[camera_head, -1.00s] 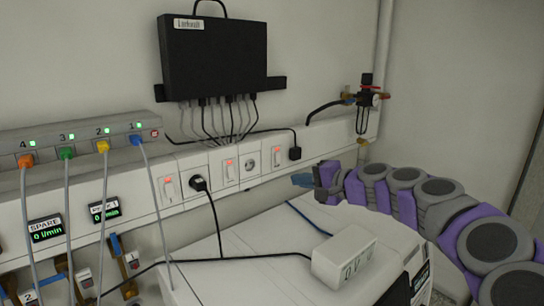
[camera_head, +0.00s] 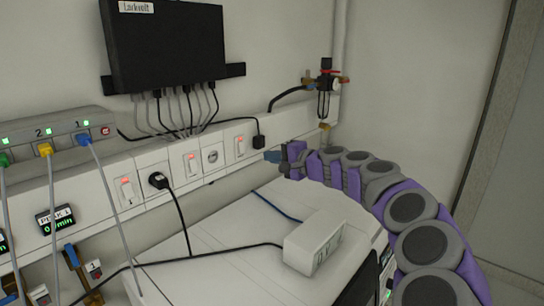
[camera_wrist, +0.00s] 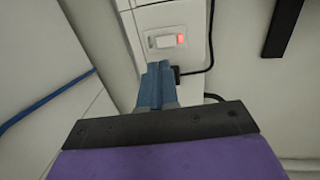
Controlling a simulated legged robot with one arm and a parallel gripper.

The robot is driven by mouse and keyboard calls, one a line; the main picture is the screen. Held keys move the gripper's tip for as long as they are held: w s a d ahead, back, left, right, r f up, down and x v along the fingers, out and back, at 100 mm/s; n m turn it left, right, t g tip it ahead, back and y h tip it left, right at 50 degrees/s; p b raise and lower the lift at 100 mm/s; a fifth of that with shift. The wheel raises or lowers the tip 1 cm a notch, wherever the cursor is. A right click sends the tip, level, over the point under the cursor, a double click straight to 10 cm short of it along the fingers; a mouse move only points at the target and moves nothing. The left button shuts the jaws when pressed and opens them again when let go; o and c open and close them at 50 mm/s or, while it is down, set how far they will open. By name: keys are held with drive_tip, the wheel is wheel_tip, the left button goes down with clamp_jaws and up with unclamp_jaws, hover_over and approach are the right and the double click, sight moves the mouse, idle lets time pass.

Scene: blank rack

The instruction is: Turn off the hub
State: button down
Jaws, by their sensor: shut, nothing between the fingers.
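The hub (camera_head: 60,128) is a grey strip on the wall at the left of the head view, with lit green lights, plugged coloured cables and a red mark at its right end. A black cable runs from that end to a black plug (camera_head: 258,141). Left of this plug is a white wall switch (camera_head: 240,146) with a lit red light; a lit switch (camera_wrist: 165,40) also shows beyond my fingertips in the wrist view. My gripper (camera_head: 273,156) is shut and empty, its blue tips just right of and slightly below the switch, apparently apart from it.
Two more lit switches (camera_head: 126,190) (camera_head: 192,164) and sockets line the white wall rail. A black box (camera_head: 168,45) hangs above with several cables. A white block (camera_head: 313,243) sits on a white surface below my arm. A valve fitting (camera_head: 325,82) is at the right.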

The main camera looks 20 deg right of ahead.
sight(242, 150)
drive_tip(key=x, duration=0.4)
drive_tip(key=p+x, duration=0.1)
drive_tip(key=x, duration=0.4)
drive_tip(key=shift+w+d+f, duration=0.1)
drive_tip(key=shift+w+d, duration=0.2)
drive_tip(key=shift+w, duration=0.1)
drive_tip(key=shift+w+a, duration=0.45)
drive_tip(key=shift+a, duration=0.2)
drive_tip(key=shift+w+d+f, duration=0.1)
drive_tip(key=shift+d+f, duration=0.05)
drive_tip(key=shift+d, duration=0.25)
drive_tip(key=shift+w+a+f+t+b, duration=0.1)
drive_tip(key=shift+a+f+t+b, duration=0.2)
drive_tip(key=shift+b, duration=0.85)
drive_tip(key=t+y+b, duration=0.1)
drive_tip(key=b, duration=0.3)
drive_tip(key=shift+f, duration=0.1)
drive_tip(key=shift+t+y+b, duration=0.3)
drive_tip(key=shift+b, duration=0.85)
drive_tip(key=shift+r+p, duration=0.25)
drive_tip(key=shift+p, duration=0.1)
